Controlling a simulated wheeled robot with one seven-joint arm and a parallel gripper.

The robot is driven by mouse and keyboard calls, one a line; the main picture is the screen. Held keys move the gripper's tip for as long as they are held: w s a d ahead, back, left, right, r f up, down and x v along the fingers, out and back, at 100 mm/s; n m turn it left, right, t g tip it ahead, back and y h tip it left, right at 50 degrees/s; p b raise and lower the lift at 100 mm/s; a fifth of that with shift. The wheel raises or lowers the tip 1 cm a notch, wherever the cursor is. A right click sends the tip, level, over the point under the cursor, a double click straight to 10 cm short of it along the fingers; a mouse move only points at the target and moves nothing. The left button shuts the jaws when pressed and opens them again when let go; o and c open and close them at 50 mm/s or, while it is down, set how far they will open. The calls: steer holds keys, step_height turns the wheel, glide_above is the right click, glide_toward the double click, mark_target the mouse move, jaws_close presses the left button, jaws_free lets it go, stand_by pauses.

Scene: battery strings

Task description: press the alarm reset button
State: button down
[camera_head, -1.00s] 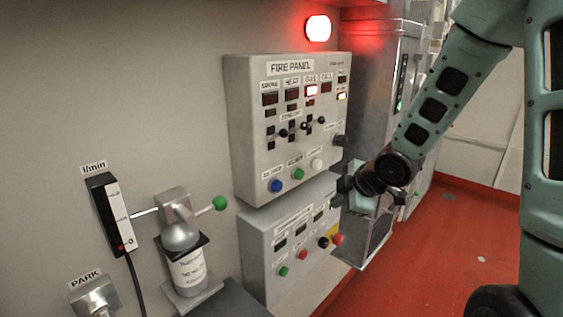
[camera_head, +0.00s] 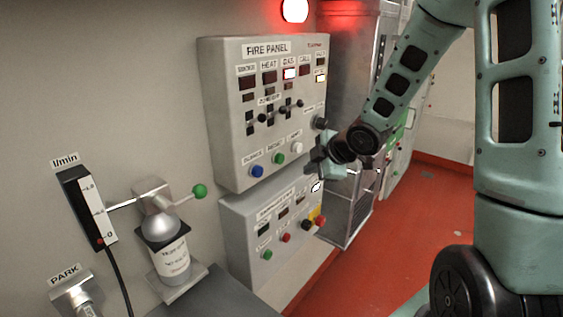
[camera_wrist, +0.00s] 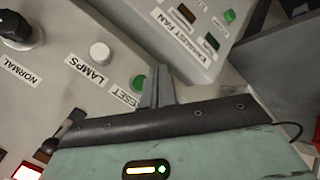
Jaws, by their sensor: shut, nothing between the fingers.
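The fire panel (camera_head: 215,110) is a grey box on the wall. Along its lower edge are a blue button (camera_head: 257,171), a green button (camera_head: 278,159) and a white button (camera_head: 297,147). In the wrist view the green button (camera_wrist: 137,82) sits beside a label reading RESET, and the white button (camera_wrist: 99,52) beside LAMPS. My gripper (camera_head: 312,170) is shut and empty, right of and below the white button in the head view. In the wrist view its fingertips (camera_wrist: 158,70) appear just right of the green button. I cannot tell the depth gap; no contact is visible.
A second panel (camera_head: 236,228) with several buttons sits below. A black knob (camera_head: 320,123) is at the fire panel's right edge. A red alarm lamp (camera_head: 295,10) glows above. A flow gauge (camera_head: 86,208) and a green-knobbed valve (camera_head: 157,215) stand left. Red floor is open at right.

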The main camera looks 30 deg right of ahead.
mark_target(282, 162)
steer(key=shift+w+a+b, duration=0.2)
steer(key=shift+w+a, duration=0.1)
steer(key=shift+w, duration=0.6)
steer(key=shift+w+a+b, duration=0.15)
steer(key=shift+w+a, duration=0.2)
steer(key=shift+w, duration=0.6)
steer(key=shift+w+a+b, duration=0.2)
steer(key=shift+w+a, duration=0.1)
steer(key=shift+w, duration=0.6)
steer(key=shift+w+a, duration=0.15)
steer(key=shift+w, duration=0.25)
steer(key=shift+w+a, duration=0.3)
steer(key=shift+w, duration=0.35)
stand_by(0.7)
steer(key=shift+s+d, duration=0.1)
steer(key=shift+s, duration=0.05)
steer(key=shift+s+d, duration=0.3)
steer(key=shift+s, duration=0.6)
steer(key=s, duration=0.1)
steer(key=s+d+p, duration=0.1)
steer(key=s, duration=0.2)
steer(key=shift+s+d, duration=0.35)
